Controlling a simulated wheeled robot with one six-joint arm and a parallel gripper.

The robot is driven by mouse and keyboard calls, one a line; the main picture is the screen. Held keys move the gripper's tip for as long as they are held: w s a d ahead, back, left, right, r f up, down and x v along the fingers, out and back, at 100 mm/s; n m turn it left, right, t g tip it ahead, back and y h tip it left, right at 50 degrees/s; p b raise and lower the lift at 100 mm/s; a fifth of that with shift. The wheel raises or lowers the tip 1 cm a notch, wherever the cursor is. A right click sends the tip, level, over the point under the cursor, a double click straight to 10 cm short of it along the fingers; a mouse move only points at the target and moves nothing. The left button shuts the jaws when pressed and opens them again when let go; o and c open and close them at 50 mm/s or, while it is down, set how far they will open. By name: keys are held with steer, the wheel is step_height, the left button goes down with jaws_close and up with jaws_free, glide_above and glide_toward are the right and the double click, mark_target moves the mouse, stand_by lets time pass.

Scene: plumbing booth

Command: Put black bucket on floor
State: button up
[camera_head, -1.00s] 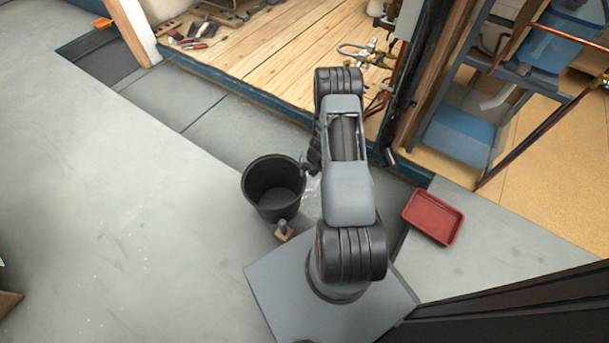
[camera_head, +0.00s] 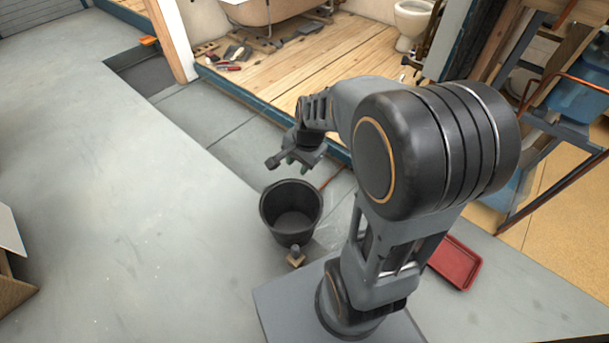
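The black bucket (camera_head: 291,226) stands upright on the grey floor, in the middle of the head view. Its open top shows, and it looks empty inside. My gripper (camera_head: 297,164) is just behind and above the bucket's far rim, apart from it, with its fingers pointing down. The fingers look spread with a gap between them, and nothing is held. My arm arches from the lower middle over the right side of the bucket and hides part of the floor there.
A red tray (camera_head: 455,262) lies to the right, partly behind my arm. A raised wooden platform (camera_head: 290,62) with tools is behind.

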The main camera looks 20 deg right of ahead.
steer(key=s+a+r+n+t+h, duration=0.1)
steer(key=s+a+r+n, duration=0.1)
steer(key=s+r+n, duration=0.4)
steer(key=s+n, duration=0.3)
steer(key=n, duration=0.3)
steer(key=shift+a+h, duration=0.3)
